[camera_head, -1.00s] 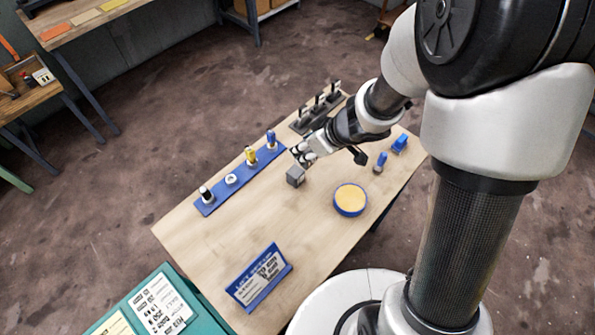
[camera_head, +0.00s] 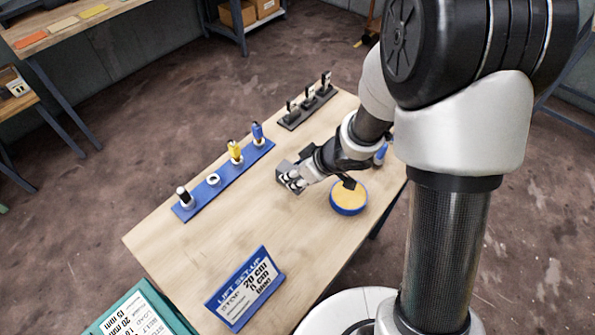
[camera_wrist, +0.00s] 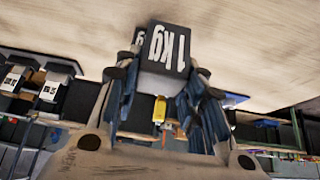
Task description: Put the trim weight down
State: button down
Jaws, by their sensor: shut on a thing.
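The trim weight is a dark grey block marked "1kg" (camera_wrist: 166,50), seen close up at the top of the wrist view. My gripper (camera_wrist: 163,78) is shut on it, with a finger on each side. In the head view, my gripper (camera_head: 291,178) is low over the middle of the wooden table (camera_head: 180,245). The grey weight (camera_head: 283,167) shows only partly there, at the gripper's tip. I cannot tell whether its underside touches the tabletop.
A blue strip (camera_head: 225,178) with several fittings lies along the table's far left edge. A black rack (camera_head: 306,108) stands at the back. A round blue-rimmed yellow pad (camera_head: 348,197) is right of my gripper. A blue sign (camera_head: 247,290) stands in front. The left front tabletop is clear.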

jog(key=shift+f+b, duration=1.7)
jog(key=shift+f, duration=0.45)
jog(key=shift+f, duration=0.1)
jog(key=c, duration=1)
grip_release()
jog(key=shift+c, duration=0.2)
jog(key=shift+s+d+r, duration=0.1)
jog(key=shift+r, duration=0.25)
jog(key=p+v, duration=0.7)
jog(key=v, duration=0.4)
jog(key=shift+d+r+p, duration=0.15)
jog(key=shift+r+p, duration=0.05)
jog(key=shift+p, duration=0.15)
